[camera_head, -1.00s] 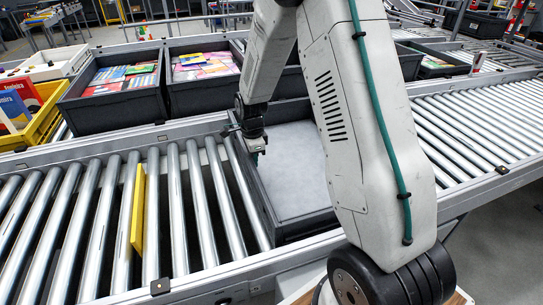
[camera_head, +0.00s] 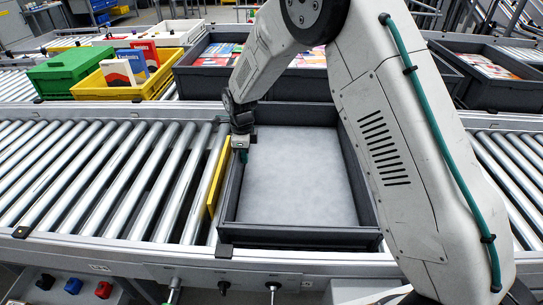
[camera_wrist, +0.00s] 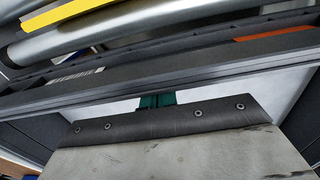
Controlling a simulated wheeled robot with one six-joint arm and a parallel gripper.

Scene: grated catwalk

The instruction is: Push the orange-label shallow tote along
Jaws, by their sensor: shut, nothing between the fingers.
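The shallow tote (camera_head: 300,237) is dark grey, with an empty pale floor, and sits on the roller conveyor. In the wrist view its wall (camera_wrist: 190,68) crosses the picture, with an orange patch (camera_wrist: 272,31) on the far side at right. My gripper (camera_head: 244,153) is shut and empty, low inside the tote near its left wall. The teal fingertips (camera_wrist: 157,101) show beside that wall; I cannot tell whether they touch it. A yellow upright plate (camera_head: 217,176) stands just left of the tote. In the wrist view a roller shows between the wall and the yellow plate (camera_wrist: 62,13).
Bare rollers (camera_head: 90,175) lie left of the plate. Behind the conveyor stand a green bin (camera_head: 65,72), a yellow bin (camera_head: 130,88) with boxes, and grey totes (camera_head: 205,85) with flat colourful items. My arm hides part of the right side.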

